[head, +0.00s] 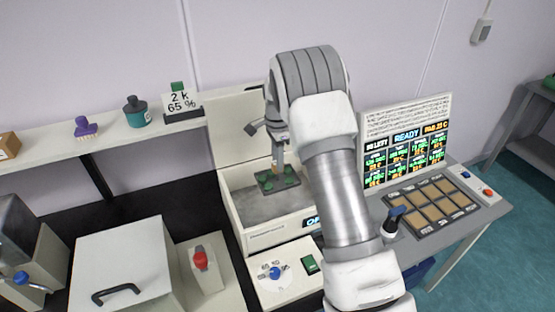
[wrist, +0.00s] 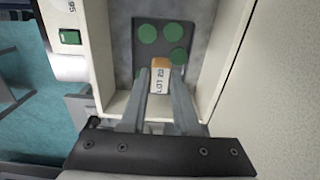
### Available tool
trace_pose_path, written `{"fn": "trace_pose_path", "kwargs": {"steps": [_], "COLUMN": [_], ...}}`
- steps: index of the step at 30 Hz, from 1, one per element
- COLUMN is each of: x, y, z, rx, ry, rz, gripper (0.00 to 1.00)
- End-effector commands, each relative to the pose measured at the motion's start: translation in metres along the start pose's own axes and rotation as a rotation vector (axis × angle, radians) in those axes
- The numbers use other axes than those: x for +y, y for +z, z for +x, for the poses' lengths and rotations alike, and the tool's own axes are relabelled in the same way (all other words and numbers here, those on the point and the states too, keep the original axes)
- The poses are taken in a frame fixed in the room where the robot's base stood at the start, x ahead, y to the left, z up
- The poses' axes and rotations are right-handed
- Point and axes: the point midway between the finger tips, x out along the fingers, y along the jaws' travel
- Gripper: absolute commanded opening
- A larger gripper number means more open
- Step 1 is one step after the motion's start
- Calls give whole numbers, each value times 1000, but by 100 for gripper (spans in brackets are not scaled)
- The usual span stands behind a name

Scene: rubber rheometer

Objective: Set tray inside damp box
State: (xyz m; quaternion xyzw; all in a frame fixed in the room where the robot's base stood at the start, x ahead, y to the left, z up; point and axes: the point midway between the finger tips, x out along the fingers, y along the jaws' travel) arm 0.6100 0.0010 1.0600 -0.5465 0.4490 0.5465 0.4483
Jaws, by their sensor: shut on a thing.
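The tray (head: 265,187) is a small dark plate with several green discs, seen in the head view over the inside of the damp box. In the wrist view the tray (wrist: 182,71) lies ahead of the fingertips, with an upright tan-and-white tab (wrist: 160,82) marked "LOT". My gripper (wrist: 160,75) is shut on the tray's tab, and it also shows in the head view (head: 278,168). The damp box (head: 272,240) is a white open box with a grey floor and a raised lid (head: 236,130). I cannot tell whether the tray touches the floor.
A panel with a blue knob (head: 274,272) and a green switch (head: 310,264) is in front of the box. A station with a screen (head: 405,150) stands right. A white lidded unit (head: 125,265) and red-knobbed block (head: 201,262) stand left. A shelf (head: 60,143) runs behind.

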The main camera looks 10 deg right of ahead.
Motion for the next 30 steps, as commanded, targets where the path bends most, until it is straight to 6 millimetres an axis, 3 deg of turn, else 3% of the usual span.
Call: {"fn": "trace_pose_path", "kwargs": {"steps": [11, 30], "x": [0, 0], "y": [0, 0], "z": [3, 35], "rx": [0, 1], "ry": [-1, 0], "rz": [0, -1], "gripper": [0, 0]}}
